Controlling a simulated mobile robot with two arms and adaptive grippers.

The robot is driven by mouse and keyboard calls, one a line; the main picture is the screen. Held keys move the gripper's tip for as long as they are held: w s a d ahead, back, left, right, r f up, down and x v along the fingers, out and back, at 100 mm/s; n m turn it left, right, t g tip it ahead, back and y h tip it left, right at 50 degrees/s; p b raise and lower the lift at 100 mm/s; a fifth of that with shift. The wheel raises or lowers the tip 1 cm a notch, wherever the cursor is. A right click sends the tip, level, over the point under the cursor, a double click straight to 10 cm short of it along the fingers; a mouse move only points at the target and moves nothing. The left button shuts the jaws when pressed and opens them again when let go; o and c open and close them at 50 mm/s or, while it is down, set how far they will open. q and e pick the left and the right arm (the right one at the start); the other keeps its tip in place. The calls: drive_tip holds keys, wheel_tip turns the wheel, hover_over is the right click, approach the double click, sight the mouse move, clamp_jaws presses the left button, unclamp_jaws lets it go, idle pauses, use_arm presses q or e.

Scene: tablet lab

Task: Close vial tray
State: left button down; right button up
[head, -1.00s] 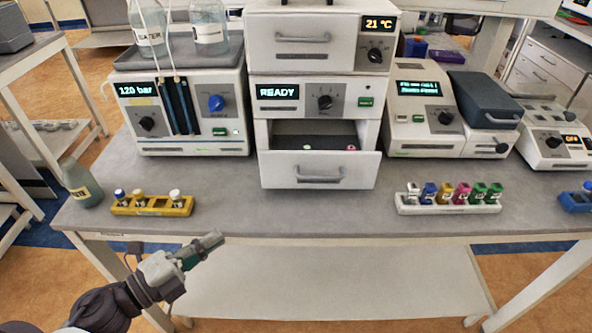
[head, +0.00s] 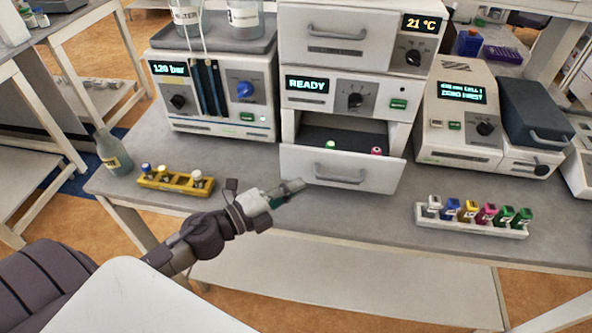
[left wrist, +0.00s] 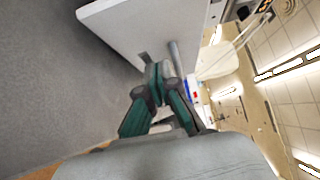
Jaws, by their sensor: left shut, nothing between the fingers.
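The vial tray (head: 300,165) is a white drawer low in the middle instrument stack. It stands pulled out, with a green-topped vial (head: 330,145) and a pink-topped vial (head: 377,151) showing inside. Its front carries a grey bar handle (head: 340,178). My left gripper (head: 297,185) is shut and empty, near the lower left of the drawer front. In the left wrist view the closed fingertips (left wrist: 155,78) are close to the white drawer front (left wrist: 125,25) and its handle (left wrist: 174,58); I cannot tell whether they touch. My right gripper is out of view.
A yellow vial rack (head: 177,181) stands left on the grey bench, beside a bottle (head: 113,155). A white rack (head: 470,226) with several coloured vials stands to the right. The pump instrument (head: 215,95) and another instrument (head: 458,120) flank the stack. Bench in front of the drawer is clear.

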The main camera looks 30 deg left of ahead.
sight(304, 139)
use_arm(q)
drive_tip(key=shift+w+a, duration=0.3)
drive_tip(key=shift+w, duration=0.45)
drive_tip(key=shift+w+a, duration=0.3)
drive_tip(key=shift+w, duration=0.45)
drive_tip(key=w+a, duration=0.1)
drive_tip(key=w, duration=0.3)
drive_tip(key=w+a, duration=0.1)
drive_tip(key=w, duration=0.2)
drive_tip(key=w+a, duration=0.1)
drive_tip(key=w, duration=0.3)
drive_tip(key=shift+w+a+f+b, duration=0.1)
drive_tip(key=shift+w+a+b, duration=0.1)
drive_tip(key=shift+w+b, duration=0.15)
drive_tip(key=shift+w+a, duration=0.15)
drive_tip(key=shift+w, duration=0.1)
drive_tip(key=shift+r, duration=0.3)
drive_tip(key=shift+a+r, duration=0.1)
